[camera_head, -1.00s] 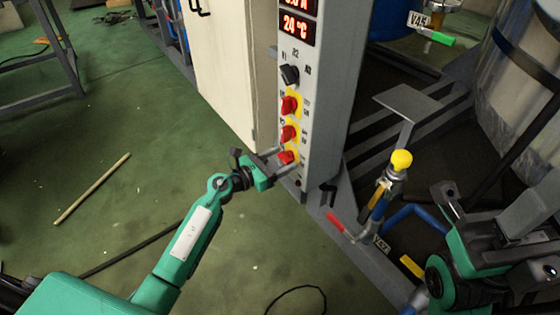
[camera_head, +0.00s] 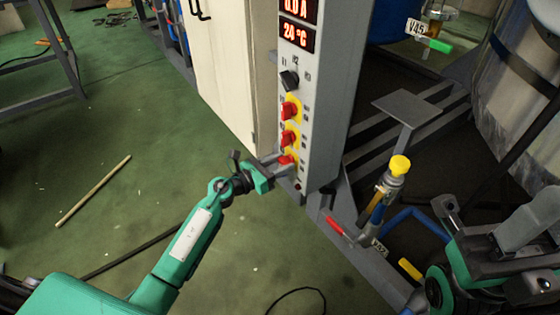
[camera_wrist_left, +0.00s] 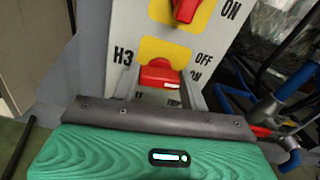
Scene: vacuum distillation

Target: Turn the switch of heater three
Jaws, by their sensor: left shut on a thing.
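The heater three switch is the lowest red knob (camera_head: 286,160) on the grey control panel (camera_head: 322,120). In the left wrist view the red knob (camera_wrist_left: 158,74) sits on a yellow plate marked H3, with OFF at upper right and ON at lower right. A white mark shows on the knob's lower right part. My left gripper (camera_head: 280,165) is shut on this knob, its fingers on either side, also seen in the left wrist view (camera_wrist_left: 160,92). My right gripper (camera_head: 485,215) is at the lower right, away from the panel; its jaw opening is unclear.
Two more red switches (camera_head: 289,110) (camera_head: 289,138) and a black selector (camera_head: 289,80) sit above. Displays (camera_head: 297,35) are at the panel top. A yellow-capped valve (camera_head: 399,166) and red-handled valve (camera_head: 336,225) stand right of the panel. Green floor at left is mostly clear.

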